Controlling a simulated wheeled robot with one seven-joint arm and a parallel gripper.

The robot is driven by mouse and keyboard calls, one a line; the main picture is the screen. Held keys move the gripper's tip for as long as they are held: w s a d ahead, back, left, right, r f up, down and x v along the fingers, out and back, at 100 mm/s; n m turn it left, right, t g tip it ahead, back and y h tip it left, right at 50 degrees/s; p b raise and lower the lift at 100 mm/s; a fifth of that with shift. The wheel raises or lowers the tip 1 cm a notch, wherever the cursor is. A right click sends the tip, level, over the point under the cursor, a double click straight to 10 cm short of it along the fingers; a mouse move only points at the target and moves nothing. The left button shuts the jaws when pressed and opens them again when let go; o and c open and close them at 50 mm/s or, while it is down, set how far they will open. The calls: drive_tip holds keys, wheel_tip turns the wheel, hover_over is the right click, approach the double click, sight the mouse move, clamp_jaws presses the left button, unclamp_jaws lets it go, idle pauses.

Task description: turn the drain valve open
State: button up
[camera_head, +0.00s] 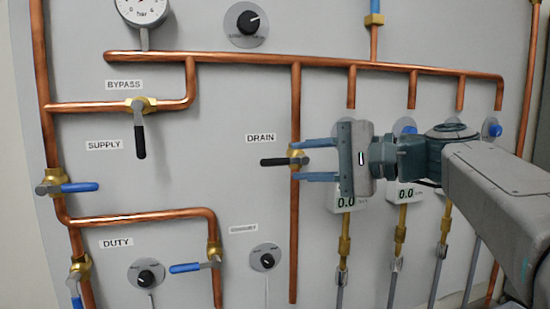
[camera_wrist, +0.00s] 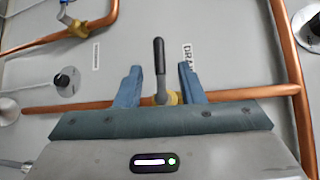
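The drain valve is a brass body (camera_head: 297,153) on a vertical copper pipe, with a black lever handle (camera_head: 283,162) pointing left, across the pipe, beside the DRAIN label (camera_head: 261,138). My gripper (camera_head: 303,160) is at the valve from the right, its two blue fingers spread apart above and below it. In the wrist view the black handle (camera_wrist: 159,60) stands between the open fingers, with a gap on each side and its tip beyond them. The brass valve body (camera_wrist: 170,98) is partly hidden behind my gripper.
The bypass valve (camera_head: 139,110) with a black handle is to the upper left. Blue-handled valves (camera_head: 78,188) are on the left pipes. Black knobs (camera_head: 265,261) and digital readouts (camera_head: 346,203) sit nearby on the grey panel (camera_head: 190,180). A horizontal copper pipe (camera_head: 330,64) runs above my gripper.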

sight(282, 162)
drive_tip(key=p+x, duration=0.1)
drive_tip(key=x, duration=0.5)
drive_tip(key=shift+a, duration=0.1)
clamp_jaws()
